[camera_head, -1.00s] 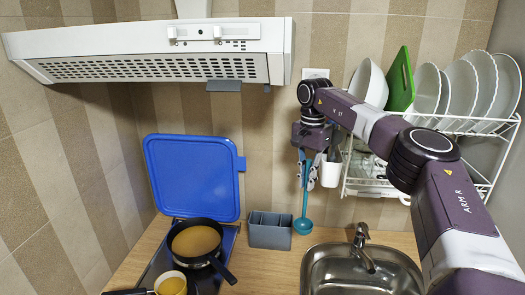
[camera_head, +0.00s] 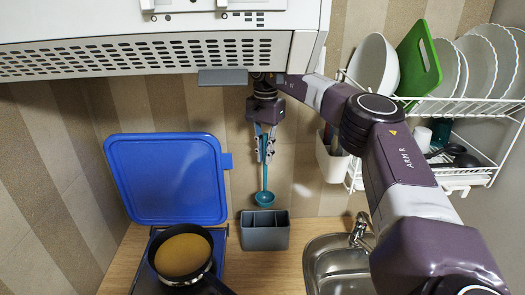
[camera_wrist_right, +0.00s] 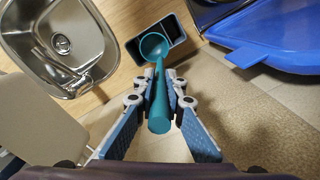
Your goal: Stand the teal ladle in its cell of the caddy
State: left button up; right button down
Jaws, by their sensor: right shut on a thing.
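The teal ladle (camera_head: 265,196) hangs bowl down from my right gripper (camera_head: 265,150), its handle between the fingers. The bowl is above the grey caddy (camera_head: 264,238), apart from it as far as the head view shows. The caddy stands on the counter and has several open cells. In the right wrist view my right gripper (camera_wrist_right: 157,100) is shut on the ladle's handle (camera_wrist_right: 160,110); the ladle's bowl (camera_wrist_right: 154,46) covers part of the caddy (camera_wrist_right: 176,30). My left gripper is not in view.
A blue lid (camera_head: 168,180) stands upright left of the caddy, behind a pan (camera_head: 183,256) of yellow-brown liquid. The sink (camera_head: 335,268) lies to the right. The range hood (camera_head: 150,50) overhangs close above my right gripper. A dish rack (camera_head: 460,105) is at the right.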

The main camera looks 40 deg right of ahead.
aim_at(265, 184)
notch_tip(265, 184, down, 2)
jog(key=shift+f, duration=0.1)
notch_tip(265, 184, down, 2)
jog(key=shift+f, duration=0.75)
notch_tip(265, 184, down, 2)
jog(key=shift+f+b, duration=0.1)
jog(key=shift+b, duration=0.9)
notch_tip(265, 184, down, 4)
jog(key=b, duration=0.4)
jog(key=shift+f, duration=0.1)
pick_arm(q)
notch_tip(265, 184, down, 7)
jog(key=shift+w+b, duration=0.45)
pick_arm(e)
jog(key=shift+f, duration=1.8)
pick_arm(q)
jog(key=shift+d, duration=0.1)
